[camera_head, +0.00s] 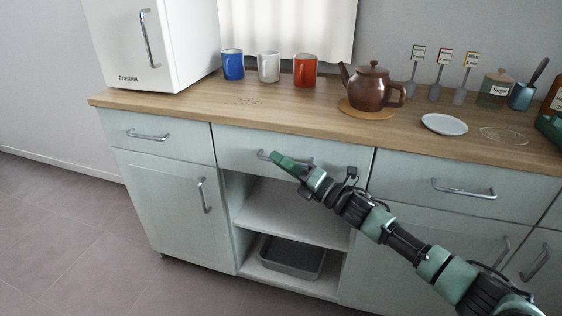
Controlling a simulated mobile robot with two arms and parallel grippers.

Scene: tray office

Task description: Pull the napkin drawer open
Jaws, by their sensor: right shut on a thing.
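The middle drawer (345,161) is in the row under the counter top, and its front looks flush with the drawers beside it. No label shows which drawer holds napkins. Its metal bar handle (262,155) is partly hidden behind my right gripper. My right gripper (277,158), with green fingers, reaches in from the lower right and is shut on this handle near its left part. The inside of the drawer cannot be seen. My left gripper is not in view.
The left drawer (165,146) and right drawer (500,196) are closed. Open shelves (290,222) with a grey tray (292,262) lie below the middle drawer. Mugs, a brown teapot (370,88) and a white plate (444,124) stand on the counter (190,103).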

